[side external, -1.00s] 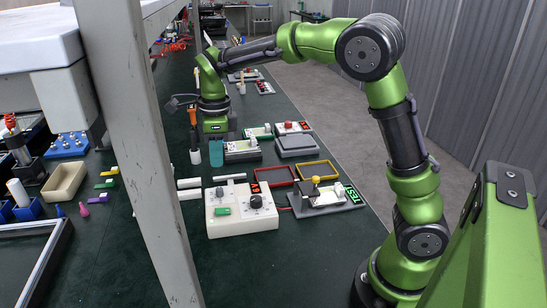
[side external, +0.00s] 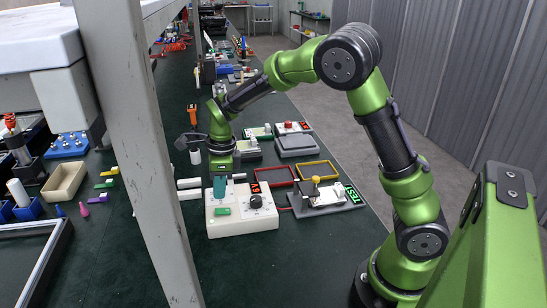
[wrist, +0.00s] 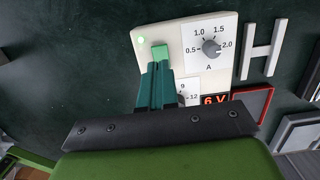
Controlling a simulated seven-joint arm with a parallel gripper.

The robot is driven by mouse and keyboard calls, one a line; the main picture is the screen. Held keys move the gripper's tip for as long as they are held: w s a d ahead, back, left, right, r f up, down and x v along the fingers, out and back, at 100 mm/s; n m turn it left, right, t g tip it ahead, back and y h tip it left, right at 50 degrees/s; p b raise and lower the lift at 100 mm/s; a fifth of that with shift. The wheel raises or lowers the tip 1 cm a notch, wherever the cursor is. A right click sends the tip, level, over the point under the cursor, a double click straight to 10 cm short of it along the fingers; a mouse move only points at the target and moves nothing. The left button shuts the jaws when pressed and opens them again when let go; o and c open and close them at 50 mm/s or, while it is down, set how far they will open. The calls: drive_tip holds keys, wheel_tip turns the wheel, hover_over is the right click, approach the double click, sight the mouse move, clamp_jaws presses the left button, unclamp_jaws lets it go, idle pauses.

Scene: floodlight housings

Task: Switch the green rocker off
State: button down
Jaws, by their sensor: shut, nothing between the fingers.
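The green rocker (side external: 222,211) sits on the near left part of the top of a white power supply box (side external: 240,226). In the wrist view the rocker (wrist: 160,53) shows just beyond my fingertips, beside a glowing pale green lamp (wrist: 141,40). My gripper (side external: 220,196) points down over the box, behind the rocker in the side view. Its teal fingers (wrist: 160,70) are shut and empty. I cannot tell whether they touch the box. They partly hide a dial marked 9 and 12. A black knob (wrist: 210,47) points near 2.0 A. The display (wrist: 215,99) reads 6 V.
Red (side external: 281,176) and yellow (side external: 315,170) frames lie behind. White bars (side external: 189,189) lie left. A grey post (side external: 143,150) stands in the foreground.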

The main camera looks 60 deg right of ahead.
sight(219, 211)
drive_tip(key=f, duration=0.4)
drive_tip(key=shift+w+a+f, duration=0.15)
drive_tip(key=shift+w+f, duration=0.05)
